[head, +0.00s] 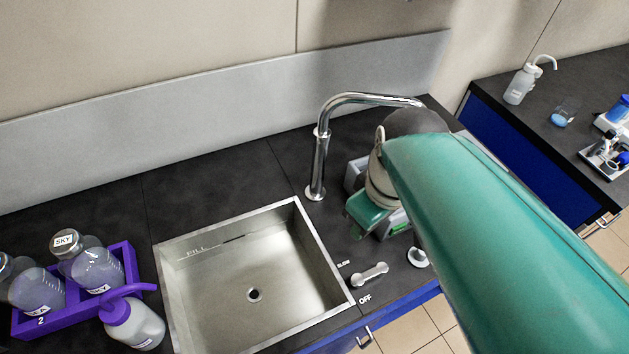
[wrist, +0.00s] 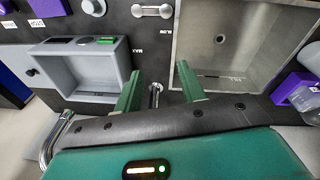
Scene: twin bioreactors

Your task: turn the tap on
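The chrome tap (head: 319,165) rises behind the steel sink (head: 255,210), its spout curving right behind my arm. A small metal lever handle (head: 370,275) lies flat on the counter right of the sink, by the word OFF. In the wrist view the lever (wrist: 152,11) is at the top edge, beyond my fingertips. My gripper (wrist: 160,87) has its two green fingers apart and nothing held between them. The tap's base (wrist: 155,94) shows in the gap between them. In the head view my arm hides most of the gripper (head: 366,213).
A grey box-like device (wrist: 90,75) stands beside my gripper. A round knob-like piece (head: 418,257) is right of the lever. A purple rack (head: 70,310) with bottles and a wash bottle (head: 133,325) are left of the sink. A second counter (head: 520,110) is at right.

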